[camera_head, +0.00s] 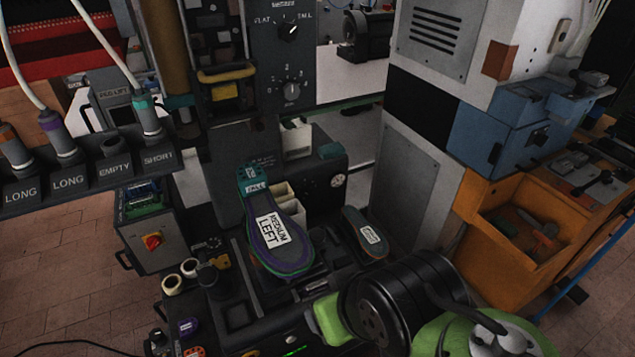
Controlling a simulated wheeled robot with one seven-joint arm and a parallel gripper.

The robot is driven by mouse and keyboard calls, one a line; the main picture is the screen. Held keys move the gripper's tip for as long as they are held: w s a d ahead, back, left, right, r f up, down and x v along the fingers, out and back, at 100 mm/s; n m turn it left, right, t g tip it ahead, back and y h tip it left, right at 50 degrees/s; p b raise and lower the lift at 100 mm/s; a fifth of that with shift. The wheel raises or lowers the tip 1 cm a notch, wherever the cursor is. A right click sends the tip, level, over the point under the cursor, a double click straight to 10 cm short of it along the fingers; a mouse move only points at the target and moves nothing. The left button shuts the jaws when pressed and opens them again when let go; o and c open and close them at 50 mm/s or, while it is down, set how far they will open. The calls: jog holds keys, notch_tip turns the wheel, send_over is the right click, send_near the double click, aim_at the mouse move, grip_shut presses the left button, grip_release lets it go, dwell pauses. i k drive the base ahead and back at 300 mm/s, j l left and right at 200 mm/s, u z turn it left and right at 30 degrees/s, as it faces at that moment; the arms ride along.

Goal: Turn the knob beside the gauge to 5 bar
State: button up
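A dark upright panel on the press carries a numbered rotary knob (291,92), with small figures around it that include 2, 3 and 4. Its pointer direction is too small to read surely. Above it is a second knob (289,31) between the words FLAT and TALL. My arm, black and green, enters at the bottom right, below and apart from the knobs. My gripper's fingertips cannot be made out against the dark machine parts.
A sole labelled MEDIUM LEFT (270,232) and a smaller labelled sole (365,233) stand before the panel. A rack (88,180) with labelled cables juts in at left. A grey cabinet (415,190) and an orange bin (520,235) stand at right.

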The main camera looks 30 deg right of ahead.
aim_at(307, 192)
jog(key=l+u, duration=0.25)
jog(key=l, duration=0.15)
jog(key=k+l+u, duration=0.2)
jog(key=l, duration=0.2)
jog(key=l+u, duration=0.25)
jog(key=k+l+u, duration=0.25)
jog(key=l, duration=0.2)
